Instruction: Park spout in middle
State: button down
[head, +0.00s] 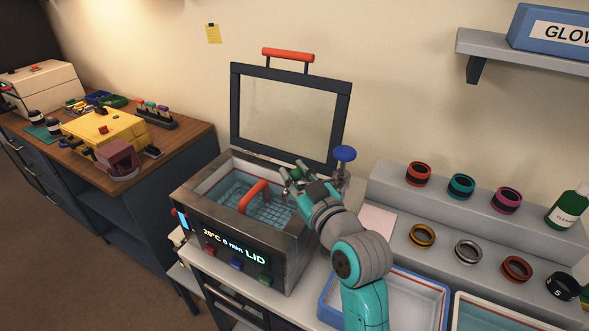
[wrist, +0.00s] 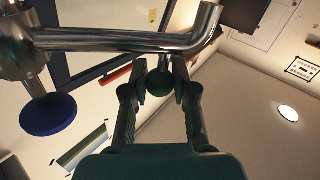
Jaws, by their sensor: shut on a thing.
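The chrome spout (wrist: 120,42) runs across the top of the wrist view and bends up at its right end. A round green knob (wrist: 159,84) on a thin stem is at that end. My gripper (wrist: 160,80) is shut on the green knob, with one finger on each side. In the head view my gripper (head: 291,181) is over the right back part of the open tank (head: 188,196). The spout's blue knob (head: 345,153) stands at the tank's right back corner, and also shows in the wrist view (wrist: 48,114). My arm hides part of the spout in the head view.
The framed lid (head: 235,105) stands raised behind the tank. A basket with a red handle (head: 254,195) sits inside the tank. To the right are a stepped rack (head: 390,190) with several coloured rings and a blue-rimmed tray (head: 415,310). A wall shelf (head: 500,47) is at upper right.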

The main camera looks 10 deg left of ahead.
jog(key=s+n+g+y, duration=0.1)
jog(key=d+n+g+y, duration=0.1)
jog(key=shift+s+d+y, duration=0.15)
jog(key=shift+s+y, duration=0.15)
jog(key=shift+s, duration=0.05)
jog(key=s+d+n+g+y, duration=0.4)
jog(key=n+g, duration=0.3)
jog(key=g, duration=0.3)
jog(key=shift+d+y, duration=0.4)
jog(key=c, duration=0.9)
grip_release()
jog(key=s+d, duration=0.2)
jog(key=d, duration=1)
